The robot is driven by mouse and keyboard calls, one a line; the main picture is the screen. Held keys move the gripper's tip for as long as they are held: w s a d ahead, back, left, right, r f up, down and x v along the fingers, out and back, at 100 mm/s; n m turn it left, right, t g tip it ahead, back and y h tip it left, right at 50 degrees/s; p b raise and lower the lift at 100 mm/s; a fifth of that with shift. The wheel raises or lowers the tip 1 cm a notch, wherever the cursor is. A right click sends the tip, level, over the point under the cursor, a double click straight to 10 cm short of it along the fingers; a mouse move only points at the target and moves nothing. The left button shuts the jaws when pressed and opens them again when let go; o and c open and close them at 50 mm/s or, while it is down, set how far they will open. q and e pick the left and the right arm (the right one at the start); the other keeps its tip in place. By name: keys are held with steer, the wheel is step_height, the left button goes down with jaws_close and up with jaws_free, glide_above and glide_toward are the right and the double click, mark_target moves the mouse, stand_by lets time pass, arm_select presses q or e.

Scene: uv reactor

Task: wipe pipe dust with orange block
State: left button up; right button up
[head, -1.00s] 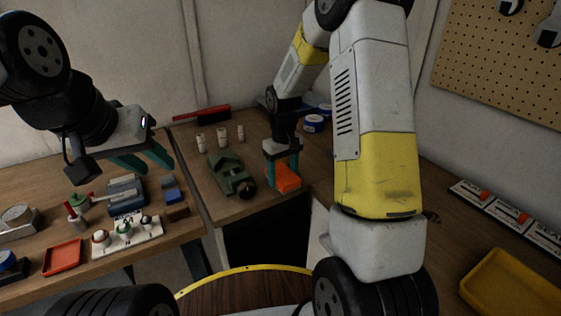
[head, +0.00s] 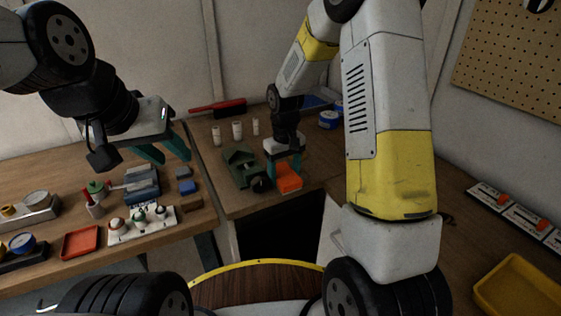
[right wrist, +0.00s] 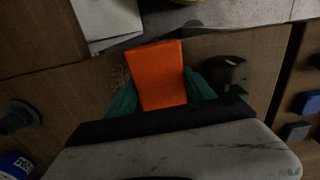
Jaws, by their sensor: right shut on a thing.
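The orange block (head: 289,182) is held by my right gripper (head: 284,168) at the front edge of the back bench. In the right wrist view the orange block (right wrist: 160,75) sits between the two teal fingers. A green device (head: 240,165) with a dark round end (head: 260,185) lies just left of the block; its dark end (right wrist: 228,72) shows beside a finger in the right wrist view. Which thing is the pipe, I cannot tell. A pale speckled patch (right wrist: 118,76) lies left of the block there. My left gripper (head: 163,153) is open and empty above the left bench.
Several white cylinders (head: 237,131) stand behind the green device. A blue-and-white tin (head: 328,120) is at the back right. The left bench holds a red tray (head: 81,242) and a white button panel (head: 142,225). A yellow tray (head: 519,288) is at the right.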

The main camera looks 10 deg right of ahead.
mark_target(306, 175)
steer(key=shift+w+d+f, duration=0.1)
steer(key=shift+w+d, duration=0.15)
steer(key=shift+d, duration=0.4)
steer(key=shift+w+d+r, duration=0.1)
steer(key=shift+w+d, duration=0.15)
steer(key=shift+d, duration=0.35)
steer(key=shift+w+d+f, duration=0.1)
steer(key=shift+w+d, duration=0.15)
steer(key=shift+d, duration=0.4)
steer(key=shift+w+d, duration=0.3)
steer(key=shift+d, duration=0.6)
steer(key=shift+w+d, duration=0.3)
steer(key=shift+d, duration=0.55)
steer(key=shift+r, duration=3.15)
step_height(306, 175, up, 3)
